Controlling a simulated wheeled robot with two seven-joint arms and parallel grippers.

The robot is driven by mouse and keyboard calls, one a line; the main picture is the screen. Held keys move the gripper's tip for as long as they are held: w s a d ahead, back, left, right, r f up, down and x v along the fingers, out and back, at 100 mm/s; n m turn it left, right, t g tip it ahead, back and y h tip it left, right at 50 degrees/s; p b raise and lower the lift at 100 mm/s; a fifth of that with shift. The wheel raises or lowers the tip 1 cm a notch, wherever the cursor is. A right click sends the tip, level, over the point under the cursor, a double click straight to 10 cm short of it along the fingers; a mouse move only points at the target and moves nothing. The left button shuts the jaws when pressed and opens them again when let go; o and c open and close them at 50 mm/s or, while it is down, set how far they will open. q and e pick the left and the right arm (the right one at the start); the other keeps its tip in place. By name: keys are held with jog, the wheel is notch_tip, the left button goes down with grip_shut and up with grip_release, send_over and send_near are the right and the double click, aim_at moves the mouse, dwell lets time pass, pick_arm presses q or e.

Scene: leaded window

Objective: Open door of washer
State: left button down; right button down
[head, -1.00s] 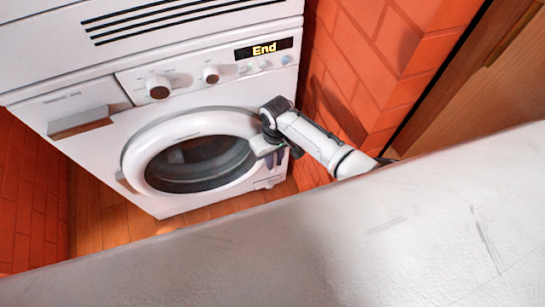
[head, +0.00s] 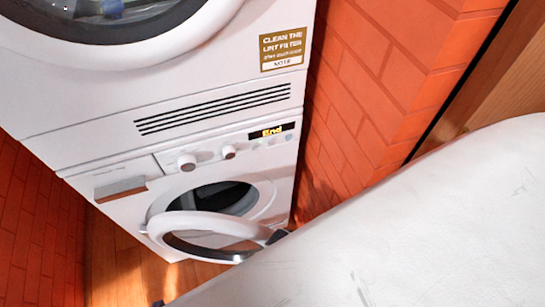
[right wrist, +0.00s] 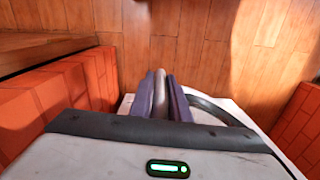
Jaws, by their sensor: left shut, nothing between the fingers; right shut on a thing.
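The white washer (head: 283,187) is the lower machine in the head view, with "End" on its display. Its round door (head: 178,223) stands partly open, swung out toward me, and the dark drum opening (head: 222,198) shows behind it. My right gripper (right wrist: 160,88) is shut on the edge of the door, a pale strip between the purple-grey fingers in the right wrist view. In the head view a dark part by the door's right edge seems to be this gripper, mostly hidden. Of my left gripper (head: 157,303) only a small dark tip shows at the bottom edge; it looks shut and empty.
A dryer (head: 215,80) is stacked on the washer. Orange brick walls (head: 365,95) stand close on both sides, with a wooden panel (head: 495,75) at the far right. Some wooden floor (head: 120,255) is free at the lower left. The head view's lower right is blocked.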

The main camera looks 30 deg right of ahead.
jog(key=shift+w+a, duration=0.15)
jog(key=shift+w, duration=0.1)
jog(key=c, duration=1.8)
grip_release()
jog(key=shift+c, duration=0.2)
jog(key=shift+o, duration=0.6)
jog(key=r+p, duration=0.1)
jog(key=r, duration=0.1)
jog(key=r+p, duration=0.1)
jog(key=r, duration=0.2)
jog(key=r+p, duration=0.1)
jog(key=r, duration=0.2)
jog(key=shift+s+d+r+p, duration=0.1)
jog(key=shift+d+r+p, duration=0.15)
jog(key=shift+p, duration=0.15)
jog(key=shift+r, duration=0.95)
